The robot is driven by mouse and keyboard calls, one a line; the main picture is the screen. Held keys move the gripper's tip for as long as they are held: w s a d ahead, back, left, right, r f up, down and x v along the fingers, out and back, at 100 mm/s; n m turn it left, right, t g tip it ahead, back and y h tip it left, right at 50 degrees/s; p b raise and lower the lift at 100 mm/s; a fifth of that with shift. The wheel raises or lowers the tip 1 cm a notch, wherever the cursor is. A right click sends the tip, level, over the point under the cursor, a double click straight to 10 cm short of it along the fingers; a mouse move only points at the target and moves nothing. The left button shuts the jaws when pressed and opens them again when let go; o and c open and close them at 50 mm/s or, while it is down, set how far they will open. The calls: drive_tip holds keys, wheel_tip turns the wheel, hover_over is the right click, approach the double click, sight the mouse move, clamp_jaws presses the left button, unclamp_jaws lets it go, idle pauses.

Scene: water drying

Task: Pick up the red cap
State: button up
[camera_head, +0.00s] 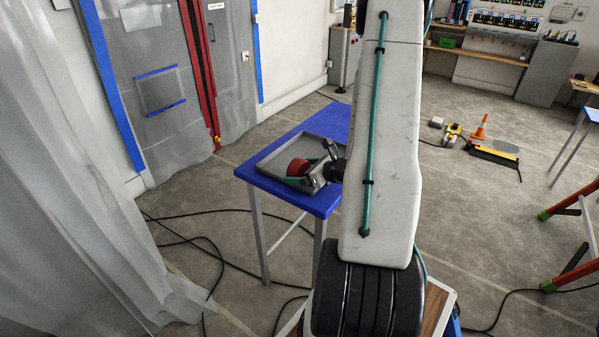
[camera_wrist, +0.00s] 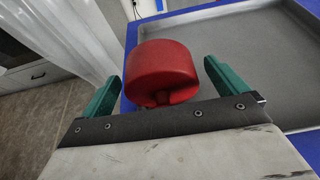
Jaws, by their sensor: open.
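The red cap (camera_wrist: 160,72) is a short round cylinder. In the wrist view it sits between the two green fingers of my open gripper (camera_wrist: 160,85), with a visible gap on each side. In the head view the red cap (camera_head: 298,167) is at the near left part of the grey tray on the blue table, beside my gripper (camera_head: 305,178). My arm covers part of the table. I cannot tell whether the cap touches the tray.
The grey tray (camera_wrist: 235,45) has a raised rim and lies on the blue table (camera_head: 325,120). Its bare floor extends to the right in the wrist view. Black cables (camera_head: 215,240) lie on the floor. A translucent curtain (camera_head: 75,190) hangs at left. An orange cone (camera_head: 481,127) stands farther right.

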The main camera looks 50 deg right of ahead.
drive_tip(key=shift+w, duration=0.1)
drive_tip(key=c, duration=1.2)
drive_tip(key=shift+o, duration=0.2)
